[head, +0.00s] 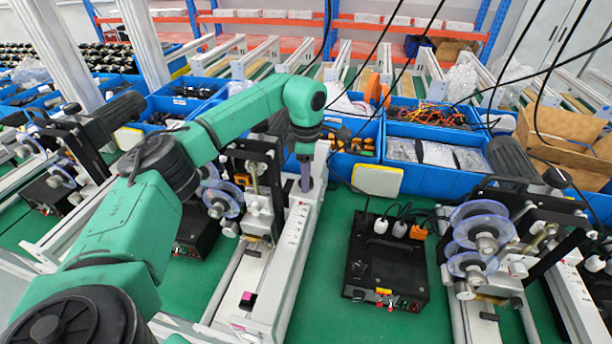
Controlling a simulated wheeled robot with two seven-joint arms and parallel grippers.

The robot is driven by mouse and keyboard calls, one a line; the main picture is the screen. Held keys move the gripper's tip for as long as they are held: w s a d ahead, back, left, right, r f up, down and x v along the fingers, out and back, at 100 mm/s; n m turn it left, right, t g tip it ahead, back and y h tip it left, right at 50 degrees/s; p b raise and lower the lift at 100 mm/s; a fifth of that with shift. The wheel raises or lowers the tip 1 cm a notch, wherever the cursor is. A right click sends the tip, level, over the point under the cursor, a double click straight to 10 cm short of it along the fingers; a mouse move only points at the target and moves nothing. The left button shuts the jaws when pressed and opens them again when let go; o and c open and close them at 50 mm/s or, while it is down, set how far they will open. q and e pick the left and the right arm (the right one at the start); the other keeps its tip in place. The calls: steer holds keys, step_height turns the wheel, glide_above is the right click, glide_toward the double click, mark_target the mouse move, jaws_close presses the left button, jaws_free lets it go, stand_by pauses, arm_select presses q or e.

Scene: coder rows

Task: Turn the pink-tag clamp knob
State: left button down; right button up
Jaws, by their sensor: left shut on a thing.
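A small pink tag (248,298) sits by a dark fitting at the near end of a white machine rail (284,262). My left arm reaches in from the lower left, and its gripper (306,186) points straight down at the far end of that same rail. The gripper is shut on the clamp knob, which is mostly hidden by the fingers. I cannot tell how far the knob is turned. My right gripper is not in view.
A coder with clear reels (222,200) stands left of the rail. A black control box (386,262) and another coder (482,235) stand to the right. Blue bins (437,170) line the back. Black cables hang from above. Some green mat is bare near the box.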

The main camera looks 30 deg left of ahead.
arm_select(q)
steer(key=shift+m, duration=0.3)
stand_by(0.4)
steer(key=shift+c, duration=1.9)
jaws_free()
steer(key=shift+r, duration=0.3)
step_height(320, 180, up, 14)
steer(key=b, duration=0.2)
